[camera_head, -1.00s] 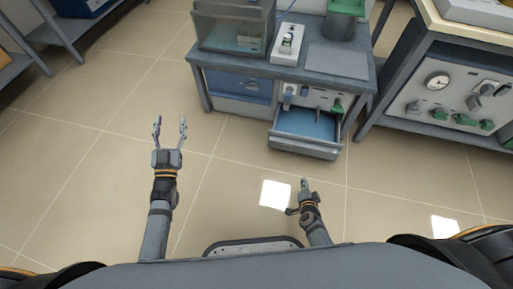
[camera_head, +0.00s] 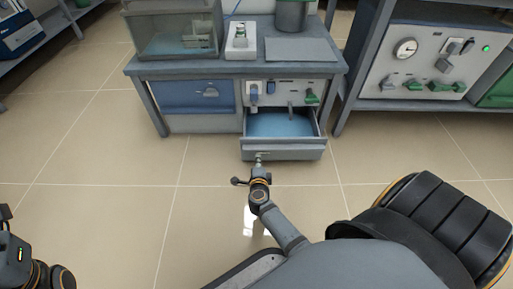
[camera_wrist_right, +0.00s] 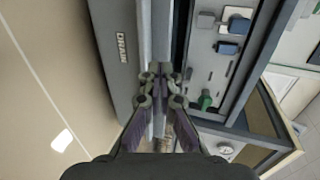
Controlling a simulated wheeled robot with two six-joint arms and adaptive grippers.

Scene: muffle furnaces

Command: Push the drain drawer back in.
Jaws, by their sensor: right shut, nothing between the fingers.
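The drain drawer (camera_head: 290,153) sticks out toward me from the bench's lower right, its blue inside (camera_head: 282,125) showing. In the right wrist view, its grey front (camera_wrist_right: 118,60) carries a DRAIN label. My right gripper (camera_head: 260,158) is shut and empty, with its fingertips at the left part of the drawer front. In the right wrist view, the fingertips (camera_wrist_right: 160,76) overlap the drawer's edge. I cannot tell if they touch it. Only part of my left arm shows at the lower left; its fingers are out of view.
The grey bench (camera_head: 190,68) carries a glass-walled box (camera_head: 172,32), a white device (camera_head: 241,40) and a dark green container (camera_head: 291,15). A control panel with a gauge (camera_head: 405,47) stands at the right. The tiled floor left of the drawer is clear.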

